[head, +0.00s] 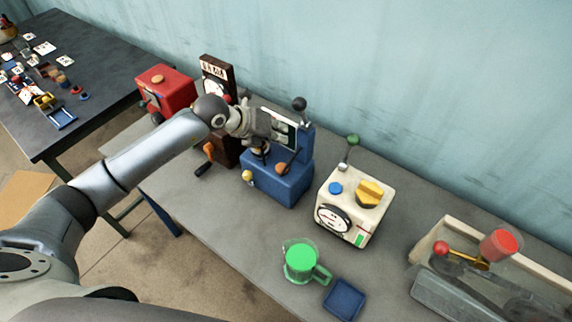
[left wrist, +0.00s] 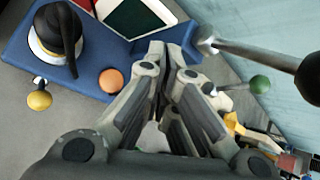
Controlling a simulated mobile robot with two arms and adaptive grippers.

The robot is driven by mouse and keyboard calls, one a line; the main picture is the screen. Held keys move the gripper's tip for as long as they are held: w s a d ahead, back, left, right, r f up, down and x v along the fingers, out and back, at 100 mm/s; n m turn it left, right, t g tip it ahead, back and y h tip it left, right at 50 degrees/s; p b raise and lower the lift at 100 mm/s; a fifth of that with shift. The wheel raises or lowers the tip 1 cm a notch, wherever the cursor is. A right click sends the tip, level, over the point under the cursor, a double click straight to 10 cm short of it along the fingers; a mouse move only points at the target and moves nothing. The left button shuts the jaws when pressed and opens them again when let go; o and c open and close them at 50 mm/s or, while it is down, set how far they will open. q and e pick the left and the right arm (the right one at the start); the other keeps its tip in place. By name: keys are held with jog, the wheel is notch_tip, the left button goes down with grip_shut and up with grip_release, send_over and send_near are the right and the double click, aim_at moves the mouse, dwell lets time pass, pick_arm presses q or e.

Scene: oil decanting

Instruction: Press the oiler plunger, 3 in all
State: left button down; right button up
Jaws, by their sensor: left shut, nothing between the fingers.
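A blue machine (head: 270,182) stands mid-bench. I cannot tell for sure which part is the oiler plunger. My left gripper (head: 280,134) is shut and empty above the blue machine, partly covering it. Its fingertips (left wrist: 166,50) show beside the panel and the lever's rod. Whether they touch anything is unclear. My right gripper is not in view.
A cream box (head: 345,212) with a green-ball lever stands right of the blue machine; a red machine (head: 165,90) stands left. A green cup (head: 300,262) and blue dish (head: 344,299) are in front. A tray (head: 436,232) with a red-ball lever is at right.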

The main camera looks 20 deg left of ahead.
pick_arm(q)
jog(key=b, duration=0.6)
send_over(280, 165)
notch_tip(280, 165, down, 8)
jog(key=shift+f, duration=0.45)
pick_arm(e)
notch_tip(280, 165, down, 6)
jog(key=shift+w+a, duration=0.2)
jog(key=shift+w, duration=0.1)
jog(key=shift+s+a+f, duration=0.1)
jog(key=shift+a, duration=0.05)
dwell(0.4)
pick_arm(q)
jog(key=shift+f+b, duration=0.4)
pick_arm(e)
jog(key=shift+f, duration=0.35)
